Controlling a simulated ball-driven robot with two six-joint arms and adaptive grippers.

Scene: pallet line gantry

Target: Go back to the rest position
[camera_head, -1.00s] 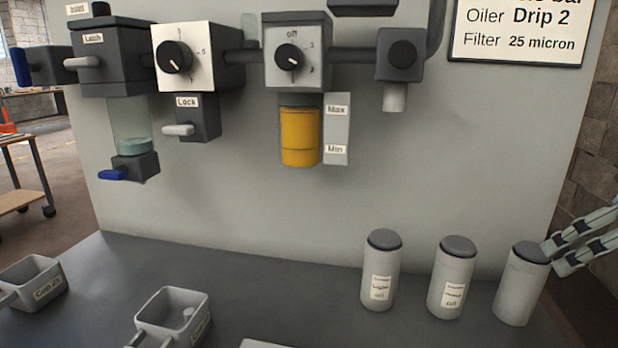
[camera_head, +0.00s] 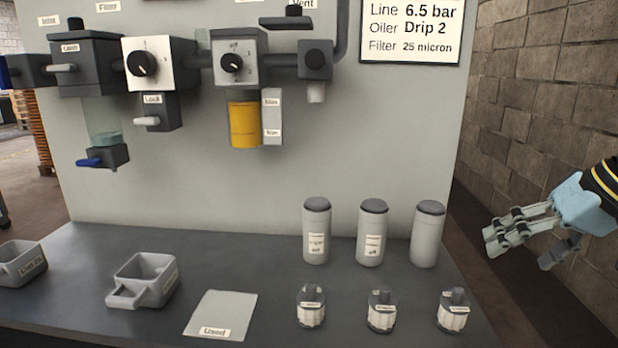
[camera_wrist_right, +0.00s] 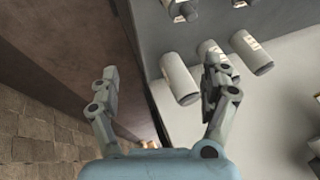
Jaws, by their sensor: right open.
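My right gripper (camera_head: 522,240) is open and empty at the right of the head view, off the bench's right edge and beside the brick wall. Its two spread fingers also show in the right wrist view (camera_wrist_right: 160,95), with nothing between them. The nearest bottle to it is the rightmost grey bottle (camera_head: 427,236), which stands upright and apart from it. In the right wrist view the right finger overlaps the bottles in the picture. My left gripper is not in view.
The bench (camera_head: 90,300) holds two more bottles (camera_head: 316,232) (camera_head: 371,235), several small jars (camera_head: 381,313), a grey tray (camera_head: 146,279) and a flat plate (camera_head: 222,313). A panel with valves, a yellow bowl (camera_head: 244,122) and a sign (camera_head: 411,30) stands behind. The brick wall (camera_head: 540,110) is at right.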

